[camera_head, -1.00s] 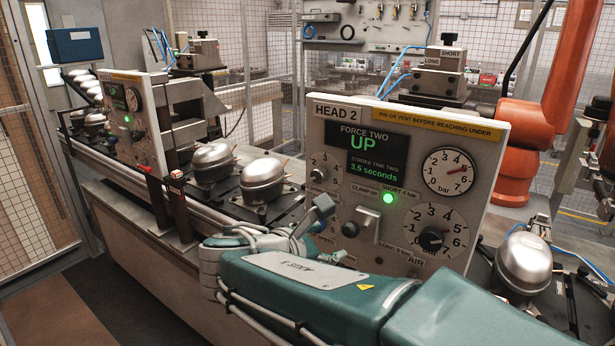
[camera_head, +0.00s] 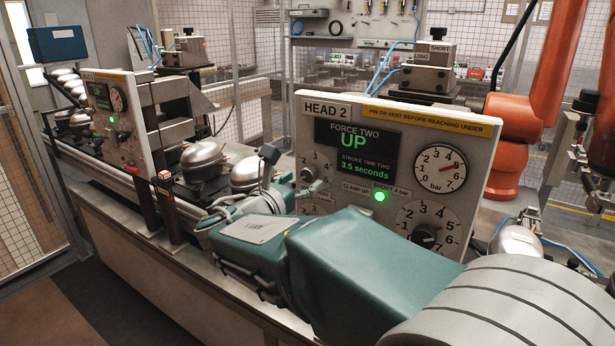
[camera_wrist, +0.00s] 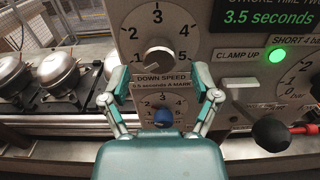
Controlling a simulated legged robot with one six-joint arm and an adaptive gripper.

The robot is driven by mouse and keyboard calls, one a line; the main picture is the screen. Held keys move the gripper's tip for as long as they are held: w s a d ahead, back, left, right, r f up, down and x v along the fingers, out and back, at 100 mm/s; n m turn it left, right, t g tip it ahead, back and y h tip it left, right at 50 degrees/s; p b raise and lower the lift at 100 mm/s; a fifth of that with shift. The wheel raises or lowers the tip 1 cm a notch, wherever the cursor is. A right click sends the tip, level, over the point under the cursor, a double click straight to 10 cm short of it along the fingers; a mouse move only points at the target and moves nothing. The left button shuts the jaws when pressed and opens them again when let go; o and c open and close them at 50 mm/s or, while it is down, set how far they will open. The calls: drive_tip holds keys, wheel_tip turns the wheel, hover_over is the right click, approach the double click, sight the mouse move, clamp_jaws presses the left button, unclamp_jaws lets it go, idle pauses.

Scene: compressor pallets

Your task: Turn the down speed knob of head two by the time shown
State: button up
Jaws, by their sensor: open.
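The HEAD 2 panel (camera_head: 480,150) stands upright. Its screen (camera_head: 357,150) reads FORCE TWO UP, STROKE TIME TWO 3.5 seconds. In the wrist view a grey knob (camera_wrist: 157,56) sits on an upper numbered dial. Below it is the label DOWN SPEED (camera_wrist: 161,79), 0.5 seconds a mark, then a smaller dial with a blue knob (camera_wrist: 163,118). My gripper (camera_wrist: 160,76) is open and empty. Its fingertips straddle the label, just below the grey knob, and no contact shows. In the head view my gripper (camera_head: 288,183) partly covers the panel's left dials.
A black ball knob (camera_wrist: 272,134) with a red part lies right of my gripper, near the CLAMP UP label. A green lamp (camera_head: 380,196) is lit. Metal compressors (camera_head: 205,160) stand on the line at left. An orange robot arm (camera_head: 545,100) stands behind at right.

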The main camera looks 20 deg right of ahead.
drive_tip(key=shift+x, duration=1.15)
drive_tip(key=shift+w, duration=0.1)
clamp_jaws()
